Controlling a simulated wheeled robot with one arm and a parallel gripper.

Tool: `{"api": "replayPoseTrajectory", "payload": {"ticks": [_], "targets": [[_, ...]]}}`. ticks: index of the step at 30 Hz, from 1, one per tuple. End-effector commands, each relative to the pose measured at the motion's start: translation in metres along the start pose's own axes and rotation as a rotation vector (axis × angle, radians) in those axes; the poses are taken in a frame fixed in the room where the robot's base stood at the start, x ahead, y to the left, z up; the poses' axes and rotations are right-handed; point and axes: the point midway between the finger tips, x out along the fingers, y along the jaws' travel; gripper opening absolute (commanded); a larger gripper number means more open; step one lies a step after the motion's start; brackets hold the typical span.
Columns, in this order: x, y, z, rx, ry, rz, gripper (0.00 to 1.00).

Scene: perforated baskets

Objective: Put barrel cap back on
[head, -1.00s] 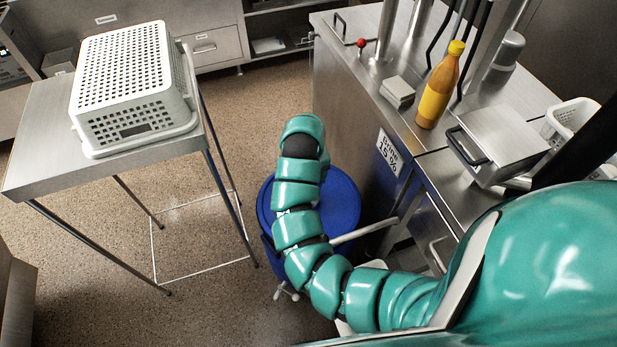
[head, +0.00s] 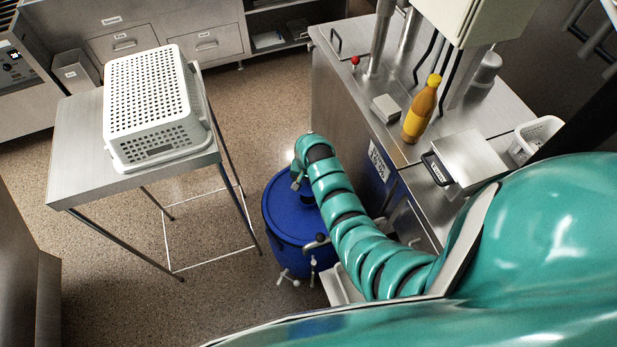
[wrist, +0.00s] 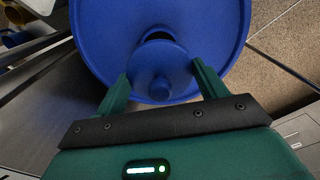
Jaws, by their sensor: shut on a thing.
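The blue barrel (head: 283,222) stands on the floor between the steel table and the counter. Its round top also fills the upper wrist view (wrist: 100,35). The blue cap (wrist: 158,70), a disc with a round knob, is between the two green fingers of my gripper (wrist: 162,84). My gripper is shut on it. A dark crescent of the barrel's opening (wrist: 158,36) shows just beyond the cap, which hides the rest. I cannot tell whether the cap touches the barrel top. In the head view my gripper (head: 297,184) is over the barrel top, partly hidden by my arm.
A steel table (head: 75,165) on the left carries an upturned white perforated basket (head: 150,95). The steel counter (head: 345,75) on the right holds a yellow-brown bottle (head: 421,110) and a lidded steel box (head: 468,157). Floor is clear between table and barrel.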

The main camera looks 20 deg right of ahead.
Motion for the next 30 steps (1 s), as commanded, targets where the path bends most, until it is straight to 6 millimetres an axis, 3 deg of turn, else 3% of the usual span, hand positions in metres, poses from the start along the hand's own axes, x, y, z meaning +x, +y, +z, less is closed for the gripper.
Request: {"api": "replayPoseTrajectory", "payload": {"ticks": [11, 30], "targets": [[0.013, 0.0, 0.0, 0.01, -0.002, 0.0, 0.45], [0.063, 0.0, 0.0, 0.009, -0.002, 0.0, 0.45]]}}
